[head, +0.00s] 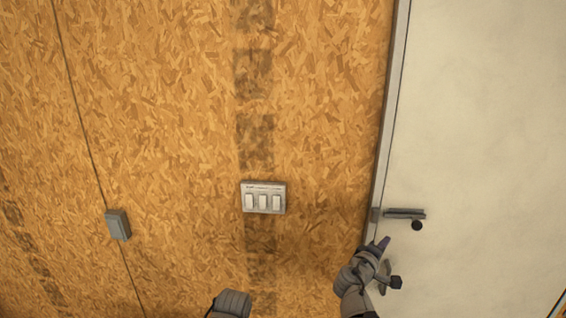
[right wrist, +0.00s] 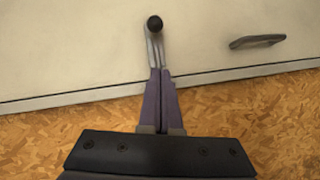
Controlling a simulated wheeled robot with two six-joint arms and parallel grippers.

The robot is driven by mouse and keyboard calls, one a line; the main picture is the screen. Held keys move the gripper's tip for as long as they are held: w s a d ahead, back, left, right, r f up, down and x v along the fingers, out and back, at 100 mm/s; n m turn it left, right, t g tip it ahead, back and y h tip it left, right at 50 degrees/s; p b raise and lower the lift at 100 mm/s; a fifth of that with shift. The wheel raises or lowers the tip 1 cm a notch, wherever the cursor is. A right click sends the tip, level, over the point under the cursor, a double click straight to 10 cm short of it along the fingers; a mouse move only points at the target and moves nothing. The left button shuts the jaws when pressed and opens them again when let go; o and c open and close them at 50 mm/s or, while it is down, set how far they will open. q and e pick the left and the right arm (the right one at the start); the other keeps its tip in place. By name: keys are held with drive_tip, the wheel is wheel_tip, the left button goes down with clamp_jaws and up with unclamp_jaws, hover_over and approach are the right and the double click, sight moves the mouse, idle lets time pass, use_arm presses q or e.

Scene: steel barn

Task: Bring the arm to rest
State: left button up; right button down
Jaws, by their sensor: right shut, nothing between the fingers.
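The black knob (head: 396,282) also shows in the head view, right of my right wrist. A grey part of my left arm (head: 231,303) shows at the bottom edge; its fingers are out of view.
The pale door (head: 480,120) fills the right side, with a dark handle (head: 404,213) near its left edge. A panel with three switches (head: 263,197) is on the chipboard wall (head: 170,100). A grey box (head: 117,224) is further left. The wall between is flat.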

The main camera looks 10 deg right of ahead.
drive_tip(key=s+a+f+m+g+y+b, duration=0.2)
drive_tip(key=s+a+f+g+y+b, duration=0.15)
drive_tip(key=a+f, duration=0.55)
drive_tip(key=s+a+f+m+g+y+b, duration=0.2)
drive_tip(key=s+a+f+g+y+b, duration=0.15)
drive_tip(key=a+f, duration=0.65)
drive_tip(key=s+a+f+n+g+y+b, duration=0.1)
drive_tip(key=s+a+f+g+y+b, duration=0.1)
drive_tip(key=s+a+f, duration=0.7)
drive_tip(key=s+a+g+y, duration=0.1)
drive_tip(key=a+g, duration=0.1)
drive_tip(key=a, duration=0.1)
drive_tip(key=shift+s+a+y, duration=0.25)
drive_tip(key=shift+s+y, duration=0.05)
drive_tip(key=shift+s, duration=0.05)
drive_tip(key=shift+s+f, duration=0.1)
